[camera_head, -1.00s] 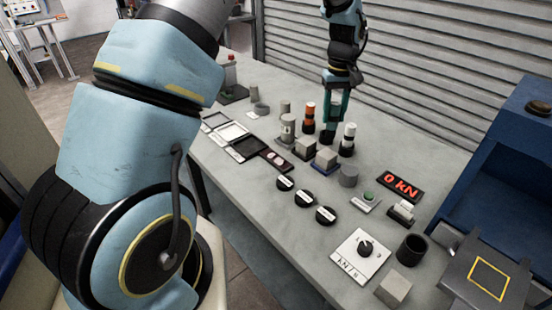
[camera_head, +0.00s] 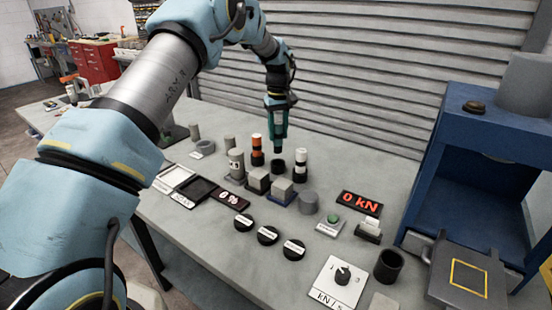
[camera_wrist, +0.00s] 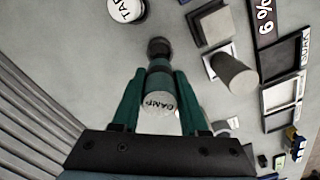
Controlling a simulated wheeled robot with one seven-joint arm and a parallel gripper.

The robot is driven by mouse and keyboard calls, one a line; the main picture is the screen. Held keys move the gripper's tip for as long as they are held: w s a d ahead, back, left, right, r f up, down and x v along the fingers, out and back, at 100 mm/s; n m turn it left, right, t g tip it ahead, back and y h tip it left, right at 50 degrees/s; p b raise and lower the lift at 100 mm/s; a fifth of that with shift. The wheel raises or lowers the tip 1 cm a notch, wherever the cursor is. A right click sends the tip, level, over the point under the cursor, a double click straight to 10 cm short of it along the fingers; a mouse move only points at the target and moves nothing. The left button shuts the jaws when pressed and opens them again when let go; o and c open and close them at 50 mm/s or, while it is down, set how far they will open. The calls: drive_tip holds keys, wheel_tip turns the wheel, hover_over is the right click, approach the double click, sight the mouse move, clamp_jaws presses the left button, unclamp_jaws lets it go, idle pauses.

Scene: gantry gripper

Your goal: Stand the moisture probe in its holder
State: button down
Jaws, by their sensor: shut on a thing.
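In the head view the fingers mostly hide the probe. A black round cup, seemingly the holder (camera_head: 278,167), stands right below my gripper. In the wrist view a dark round shape (camera_wrist: 158,46) lies at the probe's far end. I cannot tell whether the probe's tip is inside the cup.
Black discs (camera_head: 267,235), a 0 kN display (camera_head: 360,204) and a dial plate (camera_head: 337,283) lie nearer. A blue press (camera_head: 455,170) stands right. A ribbed wall runs behind.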

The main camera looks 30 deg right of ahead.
sight(278, 151)
drive_tip(key=shift+f+p, duration=1.2)
drive_tip(key=shift+f, duration=2.35)
drive_tip(key=shift+f, duration=0.15)
drive_tip(key=shift+c, duration=2.2)
unclamp_jaws()
